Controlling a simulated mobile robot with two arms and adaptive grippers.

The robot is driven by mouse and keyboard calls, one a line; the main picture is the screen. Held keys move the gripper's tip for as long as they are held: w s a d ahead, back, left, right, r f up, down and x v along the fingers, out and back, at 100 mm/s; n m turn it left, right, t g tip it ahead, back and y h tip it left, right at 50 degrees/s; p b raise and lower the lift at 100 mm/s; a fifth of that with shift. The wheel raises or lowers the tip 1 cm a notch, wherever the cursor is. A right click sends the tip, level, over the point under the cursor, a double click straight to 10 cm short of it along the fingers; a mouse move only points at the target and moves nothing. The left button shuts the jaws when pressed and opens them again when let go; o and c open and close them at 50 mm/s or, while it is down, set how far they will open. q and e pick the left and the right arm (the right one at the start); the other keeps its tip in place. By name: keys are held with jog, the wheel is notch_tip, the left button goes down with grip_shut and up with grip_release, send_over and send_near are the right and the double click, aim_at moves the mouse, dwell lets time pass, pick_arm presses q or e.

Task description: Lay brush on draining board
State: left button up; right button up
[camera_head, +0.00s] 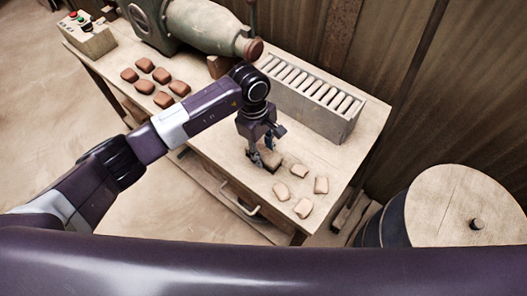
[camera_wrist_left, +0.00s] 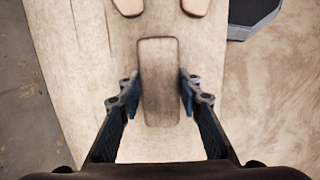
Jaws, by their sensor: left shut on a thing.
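My left gripper (camera_head: 262,145) points down over the right part of the wooden table. It is shut on a grey-brown, round-cornered block (camera_wrist_left: 158,80), which sits between the blue finger pads in the left wrist view. The block also shows below the fingers in the head view (camera_head: 271,161). I cannot tell from its shape whether it is the brush, or whether it touches the tabletop. A grey slatted rack (camera_head: 312,97) stands behind the gripper along the table's back edge; I cannot tell if this is the draining board. My right gripper is not in view.
Several pale pieces (camera_head: 303,208) lie right in front of the gripper. Several brown blocks (camera_head: 163,99) lie farther left, by a green machine (camera_head: 195,25). A control box (camera_head: 88,38) stands at the far left end. A lidded barrel (camera_head: 455,205) stands right of the table (camera_head: 222,150).

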pick_arm(q)
jog(key=shift+f, duration=0.15)
jog(key=o, duration=1.2)
